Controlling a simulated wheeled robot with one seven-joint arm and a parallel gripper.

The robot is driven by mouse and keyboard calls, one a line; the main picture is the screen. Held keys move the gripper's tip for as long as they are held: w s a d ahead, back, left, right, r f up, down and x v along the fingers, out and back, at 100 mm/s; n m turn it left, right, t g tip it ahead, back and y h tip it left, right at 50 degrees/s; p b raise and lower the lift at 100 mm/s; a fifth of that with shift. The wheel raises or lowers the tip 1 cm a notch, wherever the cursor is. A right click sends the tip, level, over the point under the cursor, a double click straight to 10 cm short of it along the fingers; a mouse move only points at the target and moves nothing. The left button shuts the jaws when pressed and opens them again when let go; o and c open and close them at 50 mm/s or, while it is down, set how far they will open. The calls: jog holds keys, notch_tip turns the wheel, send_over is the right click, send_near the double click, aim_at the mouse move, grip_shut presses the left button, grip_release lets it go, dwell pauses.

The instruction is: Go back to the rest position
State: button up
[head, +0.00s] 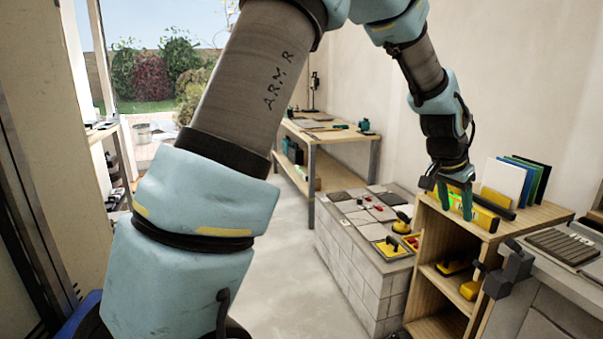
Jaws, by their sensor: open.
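My gripper (456,209) is at the right of the head view, pointing down over the top of a wooden shelf unit (545,214). Its green fingers are apart, so it is open. A yellow spirit level (484,217) lies on the shelf top right at the fingers. The fingers overlap it in the picture, and I cannot tell whether they touch it. My arm crosses the left and upper middle of the view and hides part of the room.
Left of the shelf stands a tiled block (350,262) with tiles, red pieces and yellow-handled tools on top. Coloured panels (525,180) stand upright behind the level. A workbench (335,134) is farther back. The grey floor (285,265) between is clear.

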jog(key=w+a+f+n+y, duration=0.1)
jog(key=w+a+n, duration=0.15)
jog(key=a, duration=1.05)
jog(key=w+a+f+n+y, duration=0.1)
jog(key=a+n+y, duration=0.15)
jog(key=a, duration=1.05)
jog(key=s+a+f+n, duration=0.1)
jog(key=s+a+n, duration=0.2)
jog(key=a, duration=0.6)
jog(key=s+a+f+n+y, duration=0.1)
jog(key=s+a+n, duration=0.2)
jog(key=s+a, duration=0.3)
jog(key=a, duration=0.3)
jog(key=shift+s+f+n+g, duration=0.3)
jog(key=shift+s, duration=0.05)
